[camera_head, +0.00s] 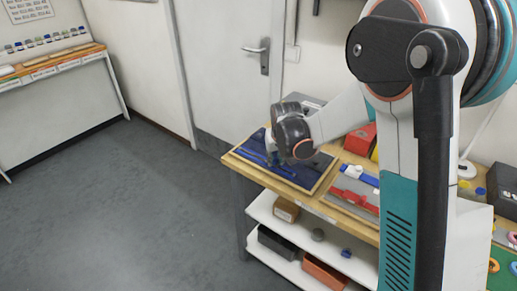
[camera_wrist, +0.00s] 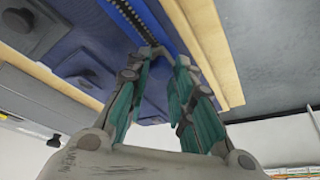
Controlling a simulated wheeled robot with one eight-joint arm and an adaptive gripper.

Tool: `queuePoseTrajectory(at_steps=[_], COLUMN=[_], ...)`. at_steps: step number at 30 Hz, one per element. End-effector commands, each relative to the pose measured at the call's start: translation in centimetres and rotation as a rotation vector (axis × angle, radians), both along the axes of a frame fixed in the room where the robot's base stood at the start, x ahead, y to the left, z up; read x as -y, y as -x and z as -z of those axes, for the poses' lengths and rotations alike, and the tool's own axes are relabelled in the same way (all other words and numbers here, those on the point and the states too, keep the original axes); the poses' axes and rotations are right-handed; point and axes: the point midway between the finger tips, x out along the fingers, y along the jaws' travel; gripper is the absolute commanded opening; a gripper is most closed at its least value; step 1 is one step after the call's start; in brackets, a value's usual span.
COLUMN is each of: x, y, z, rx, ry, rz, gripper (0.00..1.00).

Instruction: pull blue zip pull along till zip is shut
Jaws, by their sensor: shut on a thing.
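A dark blue cloth panel with a zip lies on a wooden board (camera_head: 236,154) at the left end of the workbench. In the wrist view, the blue cloth (camera_wrist: 85,45) fills the upper middle, and the zip (camera_wrist: 128,14) shows as dark teeth between brighter blue tapes, running to my fingertips. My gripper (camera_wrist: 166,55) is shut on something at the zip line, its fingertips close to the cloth. The blue zip pull is hidden between or behind the fingers. In the head view, my wrist hides the fingertips and part of the panel.
To the right on the bench (camera_head: 343,209) lies a board with a red strip (camera_head: 356,199). A red box (camera_head: 360,139) stands behind. The shelf below holds a cardboard box (camera_head: 286,211) and bins. The floor at left is clear.

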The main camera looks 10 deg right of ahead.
Motion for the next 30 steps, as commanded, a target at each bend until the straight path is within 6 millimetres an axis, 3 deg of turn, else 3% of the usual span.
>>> queuePoseTrajectory(at_steps=[3, 9, 24, 25, 27, 30], x=[2.0, 3.9, 4.6, 4.6, 4.6, 4.6], y=[2.0, 3.9, 4.7, 4.7, 4.6, 4.6], z=[0.0, 0.0, 0.1, 0.1, 0.1, 0.0], rx=[-0.001, -0.001, -0.004, -0.004, -0.003, -0.002], ry=[-0.002, 0.000, 0.001, 0.001, 0.002, 0.001], rz=[0.004, 0.002, 0.000, 0.000, 0.001, 0.000], gripper=[0.00, 0.00, 0.00, 0.29, 0.42, 0.42])
